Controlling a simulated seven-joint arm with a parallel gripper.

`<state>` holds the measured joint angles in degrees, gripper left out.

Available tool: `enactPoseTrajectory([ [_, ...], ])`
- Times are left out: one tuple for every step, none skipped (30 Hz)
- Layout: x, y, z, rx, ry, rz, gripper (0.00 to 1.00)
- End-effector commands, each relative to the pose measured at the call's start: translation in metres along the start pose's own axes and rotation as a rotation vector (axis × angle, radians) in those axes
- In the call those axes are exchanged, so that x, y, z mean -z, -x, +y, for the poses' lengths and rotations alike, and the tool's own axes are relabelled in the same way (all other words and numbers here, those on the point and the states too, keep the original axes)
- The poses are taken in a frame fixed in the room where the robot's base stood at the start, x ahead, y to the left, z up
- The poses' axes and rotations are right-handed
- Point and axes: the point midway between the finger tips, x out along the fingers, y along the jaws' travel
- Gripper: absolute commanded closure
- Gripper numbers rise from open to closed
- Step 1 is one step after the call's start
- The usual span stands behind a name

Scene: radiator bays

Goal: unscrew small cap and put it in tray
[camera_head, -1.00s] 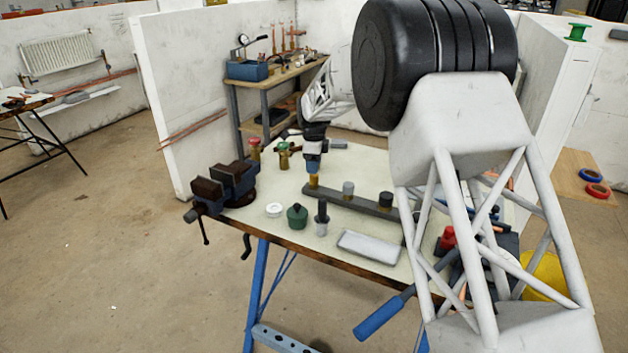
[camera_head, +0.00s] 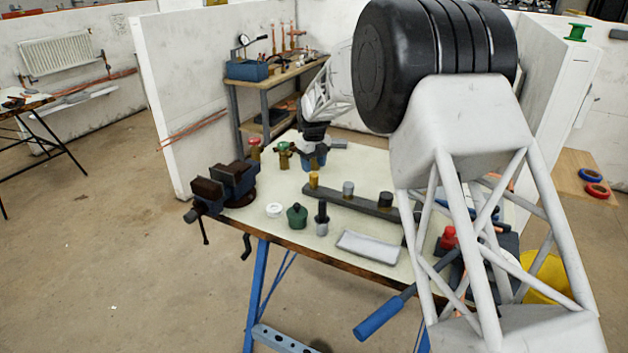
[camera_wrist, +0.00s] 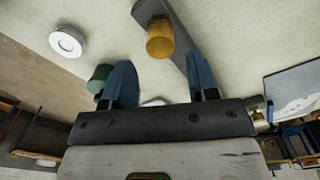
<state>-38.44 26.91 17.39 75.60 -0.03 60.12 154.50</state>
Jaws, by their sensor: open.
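A brass cap (camera_head: 314,180) stands upright at the left end of a dark grey bar (camera_head: 333,196) on the workbench. It also shows in the wrist view (camera_wrist: 160,40). My gripper (camera_head: 314,166) is open and empty, near the left brass cap. In the wrist view, its blue fingers (camera_wrist: 163,80) are apart, with the brass cap beyond them, not held. The shallow, pale grey tray (camera_head: 368,247) looks empty at the bench's front edge.
A green bottle (camera_head: 297,216), a white ring (camera_head: 274,210) and a dark-topped grey fitting (camera_head: 322,218) stand in front of the bar. A vise (camera_head: 228,185) is at the left corner. Green- and red-topped valves (camera_head: 284,155) stand behind. A blue-handled tool (camera_head: 380,316) overhangs the front edge.

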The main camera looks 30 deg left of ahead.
Motion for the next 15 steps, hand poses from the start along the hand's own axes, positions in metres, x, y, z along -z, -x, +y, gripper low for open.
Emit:
enactPoseTrajectory([
  [0.0,0.0,0.0,0.0,-0.022,0.0,0.46],
  [0.0,0.0001,0.0,0.0,-0.032,0.0,0.46],
  [0.0,0.0001,0.0,0.0,-0.043,0.0,0.46],
  [0.0,0.0001,0.0,0.0,-0.049,0.0,0.46],
  [0.0,0.0001,0.0,0.0,-0.052,0.0,0.46],
  [0.0,0.0001,0.0,0.0,-0.053,0.0,0.46],
  [0.0,0.0001,0.0,0.0,-0.053,0.0,0.46],
  [0.0,0.0001,0.0,0.0,-0.053,0.0,0.46],
  [0.0,0.0002,0.0,0.0,-0.053,0.0,0.46],
  [0.0,0.0002,0.0,0.0,-0.053,0.0,0.46],
  [0.0,0.0002,0.0,0.0,-0.052,0.0,0.46],
  [0.0,0.0003,0.0,0.0,-0.052,0.0,0.46],
  [0.0,0.0002,0.0,0.0,-0.052,0.0,0.46],
  [0.0,0.0,0.0,0.0,-0.052,0.0,0.46],
  [0.0,-0.0005,0.0,0.0,-0.052,0.0,0.46],
])
